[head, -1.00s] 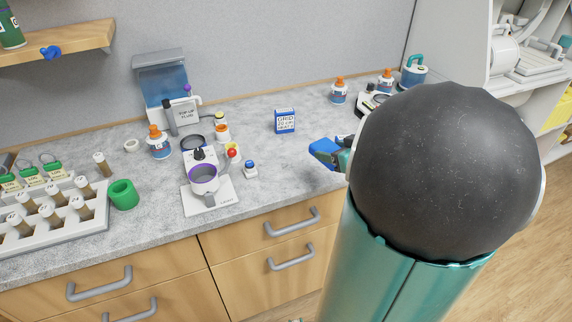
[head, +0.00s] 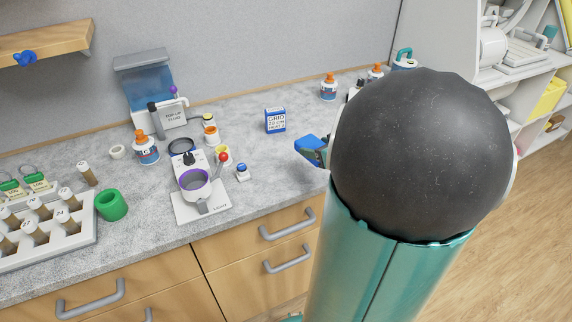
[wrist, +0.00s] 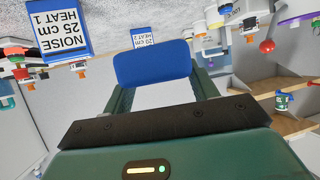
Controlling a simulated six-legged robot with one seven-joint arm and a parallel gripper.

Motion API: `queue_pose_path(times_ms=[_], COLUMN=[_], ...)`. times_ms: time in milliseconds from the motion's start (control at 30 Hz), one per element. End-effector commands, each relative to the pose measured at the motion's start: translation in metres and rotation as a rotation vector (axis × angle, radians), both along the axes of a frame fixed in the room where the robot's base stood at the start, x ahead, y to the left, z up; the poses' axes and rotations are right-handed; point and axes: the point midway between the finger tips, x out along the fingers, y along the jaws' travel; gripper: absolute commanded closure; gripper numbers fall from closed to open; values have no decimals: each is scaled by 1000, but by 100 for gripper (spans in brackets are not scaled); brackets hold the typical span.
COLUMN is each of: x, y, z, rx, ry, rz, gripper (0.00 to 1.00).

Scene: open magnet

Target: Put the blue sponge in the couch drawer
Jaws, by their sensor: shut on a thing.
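The blue sponge (wrist: 153,63) is a flat block held between the two green fingers of my gripper (wrist: 158,88) in the wrist view. In the head view the sponge (head: 309,150) shows as a small blue shape at the left side of my dark arm joint, above the grey counter. Most of my gripper (head: 323,152) is hidden there by my own arm. The wooden drawers (head: 248,251) under the counter have grey handles and look shut. I cannot tell which of them, if any, is the couch drawer.
On the counter (head: 257,175) stand a lamp-like device with a purple-rimmed cup (head: 195,182), a blue-and-white box (head: 275,121), a green ring (head: 111,205), a vial rack (head: 50,236) and orange-capped bottles (head: 328,88). White shelves (head: 490,95) stand at right. Wooden floor (head: 520,220) is clear at right.

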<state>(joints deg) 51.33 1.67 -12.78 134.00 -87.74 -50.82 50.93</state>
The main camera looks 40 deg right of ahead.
Motion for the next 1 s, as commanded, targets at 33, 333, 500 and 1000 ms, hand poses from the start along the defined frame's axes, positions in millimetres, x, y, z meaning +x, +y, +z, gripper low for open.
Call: queue_pose_path(times_ms=[33,333,500,1000], x=[12,70,86,98], y=[4,17,20,23], z=[-6,-49,-66,-107], rx=[3,6,2,-1], ry=[2,4,1,-1], rz=[3,2,1,-1], gripper=[63,63,63,63])
